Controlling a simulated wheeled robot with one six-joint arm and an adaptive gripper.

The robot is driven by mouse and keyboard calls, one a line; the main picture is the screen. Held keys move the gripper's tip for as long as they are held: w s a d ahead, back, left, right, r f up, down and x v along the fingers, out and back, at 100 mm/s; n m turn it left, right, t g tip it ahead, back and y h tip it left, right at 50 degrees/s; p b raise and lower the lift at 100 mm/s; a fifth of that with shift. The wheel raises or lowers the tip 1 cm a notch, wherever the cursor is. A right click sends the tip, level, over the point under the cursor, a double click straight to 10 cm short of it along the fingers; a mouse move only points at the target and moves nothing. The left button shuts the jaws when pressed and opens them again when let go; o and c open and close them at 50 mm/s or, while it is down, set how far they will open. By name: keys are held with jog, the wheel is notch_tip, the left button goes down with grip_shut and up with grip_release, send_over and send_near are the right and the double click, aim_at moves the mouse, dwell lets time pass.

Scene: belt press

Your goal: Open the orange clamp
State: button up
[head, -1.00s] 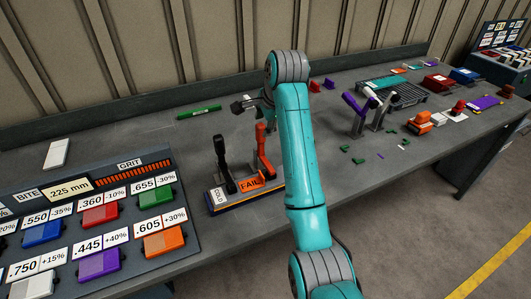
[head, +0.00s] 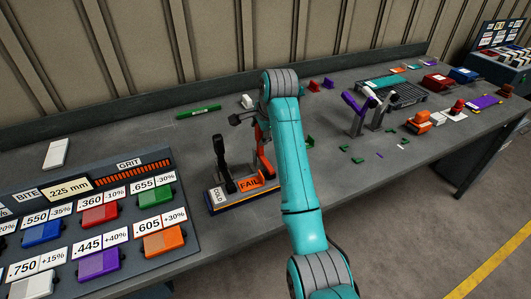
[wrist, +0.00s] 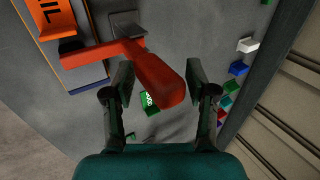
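The orange clamp (head: 260,150) stands on a small base beside a FAIL label, its lever upright and partly hidden behind my arm in the head view. In the wrist view its thick orange handle (wrist: 158,85) points up between the two fingers of my gripper (wrist: 158,78). The fingers are apart, with a visible gap on the right side of the handle. In the head view my gripper (head: 238,118) is dark, near the top of the lever, and partly hidden by my arm.
A black clamp lever (head: 222,160) stands just left on the same base, by a COLD label. A green block (head: 198,111) lies behind. A panel of coloured blocks (head: 100,225) fills the left. Purple and white levers (head: 360,110) stand to the right.

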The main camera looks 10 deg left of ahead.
jog(key=shift+w+a, duration=0.1)
jog(key=shift+a, duration=0.05)
jog(key=shift+w+a+r, duration=0.15)
jog(key=shift+w+a, duration=0.1)
jog(key=shift+w, duration=0.1)
jog(key=shift+w+a, duration=0.4)
jog(key=shift+w, duration=0.2)
jog(key=shift+w+a+f, duration=0.25)
jog(key=shift+w+a, duration=0.1)
jog(key=shift+w, duration=0.2)
jog(key=shift+w+a+f, duration=0.25)
jog(key=shift+w+a, duration=0.1)
jog(key=shift+w, duration=0.25)
jog(key=w+a+f, duration=0.2)
jog(key=w+f, duration=0.1)
jog(key=shift+w+a, duration=0.1)
dwell(0.5)
